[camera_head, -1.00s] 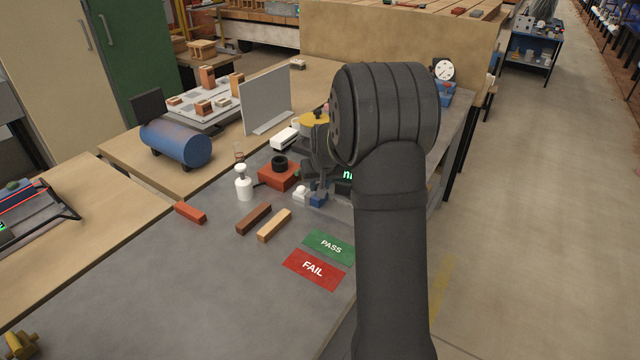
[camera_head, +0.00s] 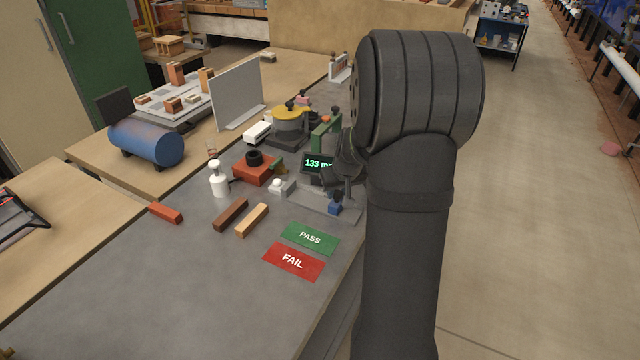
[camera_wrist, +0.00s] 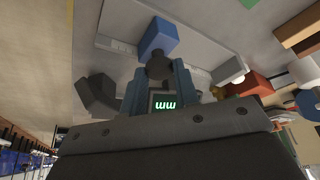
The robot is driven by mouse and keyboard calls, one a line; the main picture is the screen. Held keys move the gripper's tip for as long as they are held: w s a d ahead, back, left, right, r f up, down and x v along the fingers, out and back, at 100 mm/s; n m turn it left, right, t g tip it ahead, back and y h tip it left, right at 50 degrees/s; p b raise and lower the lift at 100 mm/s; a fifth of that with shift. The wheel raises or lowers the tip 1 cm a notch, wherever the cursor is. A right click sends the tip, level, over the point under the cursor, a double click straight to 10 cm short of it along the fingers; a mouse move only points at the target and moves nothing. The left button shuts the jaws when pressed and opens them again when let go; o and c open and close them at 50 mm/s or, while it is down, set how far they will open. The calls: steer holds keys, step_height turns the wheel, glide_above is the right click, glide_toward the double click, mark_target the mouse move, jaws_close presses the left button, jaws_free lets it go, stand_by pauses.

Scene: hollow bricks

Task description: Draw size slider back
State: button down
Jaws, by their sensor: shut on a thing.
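The size slider is a blue block (camera_head: 335,208) with a dark knob on top, on a flat grey gauge base (camera_head: 310,203). In the wrist view the slider block (camera_wrist: 158,38) lies just beyond my fingertips. My gripper (camera_wrist: 158,72) is shut on the slider's dark knob, one finger on each side. A small white-topped stop (camera_head: 277,186) stands at the left of the gauge, well apart from the slider. The dark display (camera_head: 318,163) behind reads 133 with part of the unit hidden by my arm. In the head view my wrist largely hides my fingers.
Green PASS (camera_head: 311,238) and red FAIL (camera_head: 293,262) pads lie in front. A red brick (camera_head: 165,213), brown brick (camera_head: 230,214) and tan brick (camera_head: 252,219) lie left. A white bottle (camera_head: 219,180) and orange-red block (camera_head: 256,169) stand behind them. The front left bench is clear.

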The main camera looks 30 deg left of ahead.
steer(key=shift+d, duration=0.9)
steer(key=c, duration=1.1)
jaws_free()
steer(key=shift+r, duration=0.15)
steer(key=v, duration=1.7)
steer(key=x, duration=1.7)
